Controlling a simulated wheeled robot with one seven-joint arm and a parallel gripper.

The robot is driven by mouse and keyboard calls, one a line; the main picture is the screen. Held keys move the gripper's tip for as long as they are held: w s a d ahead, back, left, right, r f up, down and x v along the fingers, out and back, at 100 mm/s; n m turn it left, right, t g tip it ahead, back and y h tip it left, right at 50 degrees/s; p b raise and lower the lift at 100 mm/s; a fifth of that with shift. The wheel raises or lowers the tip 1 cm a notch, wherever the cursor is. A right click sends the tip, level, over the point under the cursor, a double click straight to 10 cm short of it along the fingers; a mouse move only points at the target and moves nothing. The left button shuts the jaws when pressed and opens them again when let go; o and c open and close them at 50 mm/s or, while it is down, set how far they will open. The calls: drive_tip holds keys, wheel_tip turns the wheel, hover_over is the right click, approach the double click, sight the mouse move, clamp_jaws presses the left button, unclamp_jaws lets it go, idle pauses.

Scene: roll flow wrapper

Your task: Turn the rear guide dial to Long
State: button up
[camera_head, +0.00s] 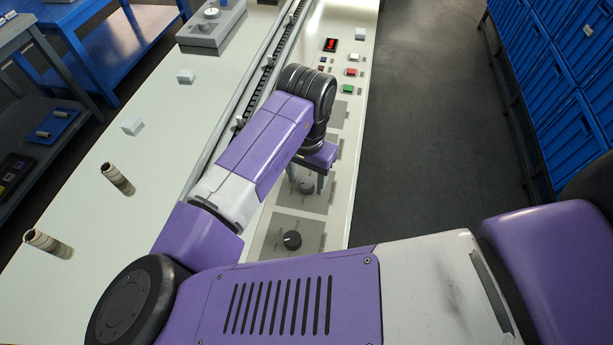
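My gripper (306,180) points down over a grey dial plate (318,203) on the white machine top, under my purple arm. A pale round knob shows beneath the gripper, partly hidden by it. One finger is seen clearly at the right of that knob; the other is hard to make out, so I cannot tell open from shut or whether it touches. A nearer plate carries a dark knob (292,240). Farther plates (338,113) lie partly behind my wrist. The labels and pointer settings are too small to read, so I cannot tell which dial is the rear guide dial.
A chain conveyor (262,80) runs along the left. Two brown rolls or posts (117,178) stand on the white top. Blue crates (550,90) stand across the clear floor.

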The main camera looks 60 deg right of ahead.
sight(307, 182)
drive_tip(key=shift+r, duration=3.9)
